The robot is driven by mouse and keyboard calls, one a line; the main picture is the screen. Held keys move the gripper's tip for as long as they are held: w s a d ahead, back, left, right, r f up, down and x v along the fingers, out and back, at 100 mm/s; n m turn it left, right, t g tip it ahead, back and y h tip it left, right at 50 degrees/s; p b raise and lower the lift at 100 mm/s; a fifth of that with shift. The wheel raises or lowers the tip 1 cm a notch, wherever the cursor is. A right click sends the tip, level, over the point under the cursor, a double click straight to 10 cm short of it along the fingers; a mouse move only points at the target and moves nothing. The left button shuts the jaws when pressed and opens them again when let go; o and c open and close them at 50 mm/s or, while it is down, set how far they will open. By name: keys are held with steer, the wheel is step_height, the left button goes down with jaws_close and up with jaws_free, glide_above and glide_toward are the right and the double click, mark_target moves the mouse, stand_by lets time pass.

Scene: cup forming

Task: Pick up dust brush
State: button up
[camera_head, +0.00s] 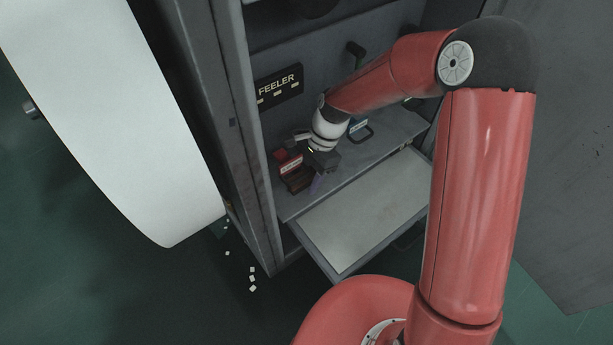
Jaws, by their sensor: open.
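My gripper (320,176) is inside the grey cabinet, low over the left part of its shelf, reached by my red arm. Its jaws are open, though they look small and dark here. Just left of it on the shelf is a dark red and black object with a white label (291,166). I cannot tell for sure whether this is the dust brush, because my gripper and wrist cover part of that area. I cannot tell whether the gripper touches it.
A dark handle-like item with a pale label (361,130) lies on the shelf, right of my wrist. A pale tray or drawer (355,215) juts out below. The cabinet's left post (245,130) stands close by. Small white pieces (252,280) lie on the floor.

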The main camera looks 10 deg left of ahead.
jaws_close()
steer(key=shift+r, duration=0.1)
steer(key=shift+r, duration=1.1)
steer(key=s+d, duration=1.1)
steer(key=d, duration=0.2)
steer(key=shift+s+d+f+p, duration=0.2)
steer(key=shift+s+d+p, duration=0.15)
